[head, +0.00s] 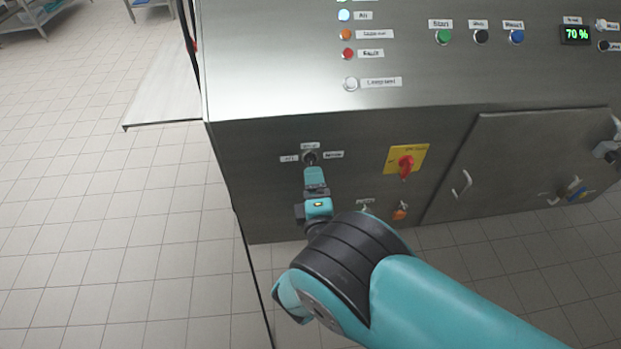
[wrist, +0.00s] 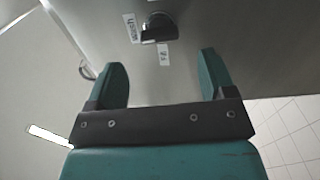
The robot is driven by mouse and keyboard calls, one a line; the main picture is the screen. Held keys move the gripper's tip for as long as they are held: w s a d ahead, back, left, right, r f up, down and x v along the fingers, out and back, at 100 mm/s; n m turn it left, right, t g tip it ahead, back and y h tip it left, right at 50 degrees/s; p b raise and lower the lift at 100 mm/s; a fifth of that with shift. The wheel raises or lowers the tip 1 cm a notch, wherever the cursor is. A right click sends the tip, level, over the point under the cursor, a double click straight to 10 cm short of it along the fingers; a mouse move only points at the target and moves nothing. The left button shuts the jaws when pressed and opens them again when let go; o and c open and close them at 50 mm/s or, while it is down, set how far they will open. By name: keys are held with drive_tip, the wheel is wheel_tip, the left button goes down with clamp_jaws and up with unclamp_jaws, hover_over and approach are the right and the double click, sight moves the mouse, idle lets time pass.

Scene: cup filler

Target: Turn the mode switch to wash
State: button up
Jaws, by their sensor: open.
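The mode switch (head: 310,157) is a small dark rotary knob on the steel front of the machine, with small labels to its left, above it and to its right. My gripper (head: 313,170) is just below the switch in the head view. In the wrist view my gripper (wrist: 163,60) is open, its two teal fingers apart with nothing between them. I see no contact with the knob.
A red rotary switch on a yellow plate (head: 406,163) is right of the mode switch. An orange knob (head: 400,211) sits lower down. A cabinet door (head: 510,165) with a handle is further right. Tiled floor (head: 90,200) is clear at left.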

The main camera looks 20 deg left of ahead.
sight(311, 163)
drive_tip(key=b+x, duration=0.2)
drive_tip(key=x, duration=0.4)
drive_tip(key=c, duration=0.9)
drive_tip(key=shift+m+b, duration=0.5)
drive_tip(key=shift+b, duration=0.3)
drive_tip(key=shift+c, duration=0.2)
